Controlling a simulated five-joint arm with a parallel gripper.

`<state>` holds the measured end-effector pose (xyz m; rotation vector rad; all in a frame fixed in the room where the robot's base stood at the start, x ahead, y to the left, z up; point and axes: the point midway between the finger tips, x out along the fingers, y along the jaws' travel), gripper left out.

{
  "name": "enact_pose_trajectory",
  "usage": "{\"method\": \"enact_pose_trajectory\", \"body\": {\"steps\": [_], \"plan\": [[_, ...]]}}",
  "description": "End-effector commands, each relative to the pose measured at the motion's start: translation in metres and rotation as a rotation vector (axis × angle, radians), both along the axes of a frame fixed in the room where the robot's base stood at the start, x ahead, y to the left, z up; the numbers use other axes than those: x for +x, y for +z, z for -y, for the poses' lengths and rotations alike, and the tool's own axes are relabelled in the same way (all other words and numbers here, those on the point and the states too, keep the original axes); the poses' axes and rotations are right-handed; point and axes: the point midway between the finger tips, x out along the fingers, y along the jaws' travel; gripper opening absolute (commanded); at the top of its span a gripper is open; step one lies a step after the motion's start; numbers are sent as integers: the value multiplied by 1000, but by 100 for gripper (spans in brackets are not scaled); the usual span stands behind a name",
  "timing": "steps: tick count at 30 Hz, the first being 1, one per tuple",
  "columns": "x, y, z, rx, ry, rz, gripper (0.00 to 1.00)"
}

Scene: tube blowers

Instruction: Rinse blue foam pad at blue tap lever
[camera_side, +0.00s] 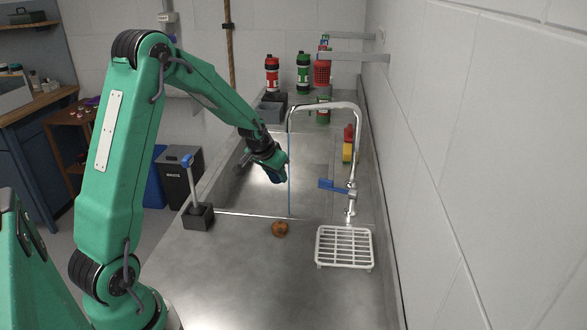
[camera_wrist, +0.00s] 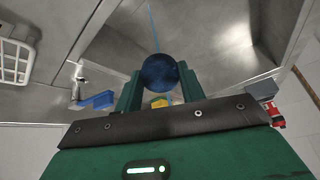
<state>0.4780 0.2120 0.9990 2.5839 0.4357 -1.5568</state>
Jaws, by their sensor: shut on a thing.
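My gripper (camera_side: 279,172) is over the sink and shut on the dark blue foam pad. The round pad (camera_wrist: 160,72) sits between the two green fingers in the wrist view; only a small part shows in the side view. The blue tap lever (camera_side: 332,186) sticks out left from the chrome tap (camera_side: 357,130), and shows left of the fingers in the wrist view (camera_wrist: 97,101). A thin blue water stream (camera_side: 289,190) runs down from the spout just right of my gripper. In the wrist view it meets the pad's outline; I cannot tell whether it touches.
A white drying rack (camera_side: 344,247) and a brown round thing (camera_side: 280,229) lie on the near counter. A blue-topped stick stands in a dark block (camera_side: 198,217) at the left edge. Bottles (camera_side: 303,73) stand behind the sink. The wall is close on the right.

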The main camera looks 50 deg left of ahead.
Motion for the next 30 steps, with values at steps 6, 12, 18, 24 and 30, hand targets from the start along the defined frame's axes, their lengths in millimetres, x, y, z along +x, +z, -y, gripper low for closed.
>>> {"method": "enact_pose_trajectory", "body": {"steps": [6,12,18,24,30], "plan": [[-12,0,5,0,0,-1,18],[-22,0,9,0,0,0,18],[-30,0,13,0,0,0,18],[-31,0,13,0,0,-1,18],[-31,0,13,0,0,-1,18]]}}
